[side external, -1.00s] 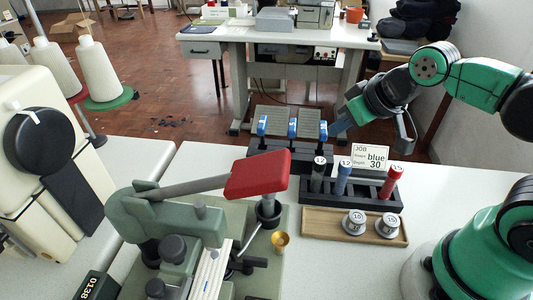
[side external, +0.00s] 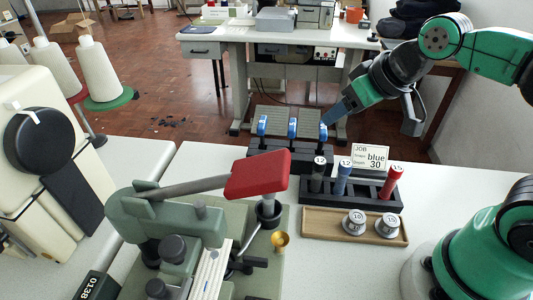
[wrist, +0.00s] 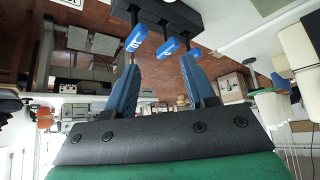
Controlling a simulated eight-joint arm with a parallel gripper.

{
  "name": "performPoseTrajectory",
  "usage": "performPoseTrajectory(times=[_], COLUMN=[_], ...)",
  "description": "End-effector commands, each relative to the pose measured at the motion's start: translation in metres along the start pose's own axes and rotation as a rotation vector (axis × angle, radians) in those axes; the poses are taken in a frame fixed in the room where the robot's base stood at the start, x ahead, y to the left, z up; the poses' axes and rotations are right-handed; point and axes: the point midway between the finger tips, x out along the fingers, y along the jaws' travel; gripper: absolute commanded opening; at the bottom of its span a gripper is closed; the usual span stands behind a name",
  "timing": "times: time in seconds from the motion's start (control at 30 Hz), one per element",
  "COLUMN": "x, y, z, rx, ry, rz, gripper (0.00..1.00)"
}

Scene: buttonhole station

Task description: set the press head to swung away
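The green-grey press (side external: 170,215) stands on the table in the side view. Its grey lever (side external: 190,187) runs right to a red block (side external: 257,172), which sits above a black cup (side external: 268,212). I cannot tell for sure which part is the press head. My gripper (side external: 330,117) is far from the press, at the black rack at the back, close to the rightmost blue-topped tool (side external: 323,133). In the wrist view my blue fingers (wrist: 160,75) are apart with nothing clamped between them. Blue tool tops (wrist: 168,47) show just beyond the fingertips. The press is not clear in the wrist view.
The black rack (side external: 290,160) holds several blue-topped tools. A brass cup (side external: 280,240) is near the press.

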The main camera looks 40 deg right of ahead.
Motion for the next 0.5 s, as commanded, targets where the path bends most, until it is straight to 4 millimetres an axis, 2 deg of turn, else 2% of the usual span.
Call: performPoseTrajectory(times=[0.27,0.3,0.5], x=[-0.065,-0.071,-0.071], y=[0.0,-0.004,-0.061], z=[-0.047,-0.053,-0.072], rx=[0.0,-0.021,-0.337], ry=[0.0,-0.009,-0.133], rz=[0.0,-0.009,-0.126], gripper=[0.49,0.49,0.49])
